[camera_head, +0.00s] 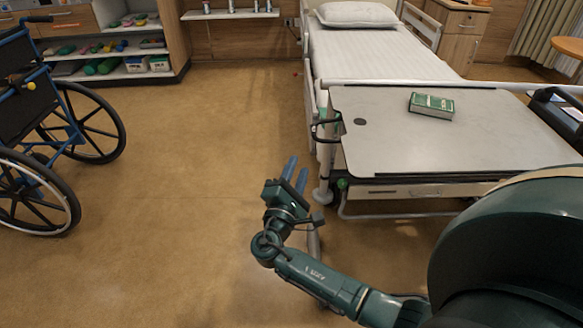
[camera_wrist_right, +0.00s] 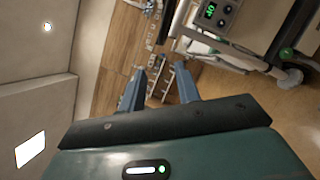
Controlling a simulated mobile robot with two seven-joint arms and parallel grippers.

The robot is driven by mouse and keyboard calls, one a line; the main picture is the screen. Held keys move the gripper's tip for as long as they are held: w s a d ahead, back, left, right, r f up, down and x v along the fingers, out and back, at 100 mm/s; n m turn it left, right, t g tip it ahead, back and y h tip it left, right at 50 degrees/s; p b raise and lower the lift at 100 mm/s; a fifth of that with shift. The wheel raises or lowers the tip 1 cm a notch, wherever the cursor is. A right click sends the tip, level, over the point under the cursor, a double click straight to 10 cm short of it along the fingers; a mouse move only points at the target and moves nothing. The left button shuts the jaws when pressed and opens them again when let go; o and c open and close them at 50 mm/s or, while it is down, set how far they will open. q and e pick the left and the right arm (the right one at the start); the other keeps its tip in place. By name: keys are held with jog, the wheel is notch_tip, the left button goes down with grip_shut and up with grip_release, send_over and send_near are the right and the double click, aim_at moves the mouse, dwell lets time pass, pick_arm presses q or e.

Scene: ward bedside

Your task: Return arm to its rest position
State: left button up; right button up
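My right arm reaches in from the lower right in the head view. My right gripper (camera_head: 295,172) is in front of the near left corner of the overbed table, over the floor. Its two blue fingers stand apart with nothing between them. The right wrist view also shows my right gripper (camera_wrist_right: 160,88) open and empty, with the room tilted behind it. My left gripper is not in either view.
A wheelchair (camera_head: 95,122) is at the left. Shelves (camera_head: 120,50) stand at the back left. The floor (camera_head: 190,190) between wheelchair and table is clear.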

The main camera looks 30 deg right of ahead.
jog(key=s+a+f+m+g+y, duration=0.2)
jog(key=s+a+f+m+y, duration=0.1)
jog(key=s+a+f+y, duration=0.65)
jog(key=s+a+r+m+y, duration=0.1)
jog(key=s+a+m+y, duration=0.35)
jog(key=s+y, duration=0.3)
pick_arm(q)
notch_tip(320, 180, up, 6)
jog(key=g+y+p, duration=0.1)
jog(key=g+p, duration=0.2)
jog(key=p, duration=1.6)
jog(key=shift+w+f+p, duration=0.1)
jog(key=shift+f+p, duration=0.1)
jog(key=shift+p, duration=0.2)
pick_arm(e)
jog(key=s+a+r+m+y, duration=0.1)
jog(key=s+a+r+m, duration=0.1)
jog(key=r, duration=1.2)
jog(key=shift+s+a+m+g+y, duration=0.2)
jog(key=shift+s+m+g+y, duration=0.2)
jog(key=shift+s+m, duration=0.4)
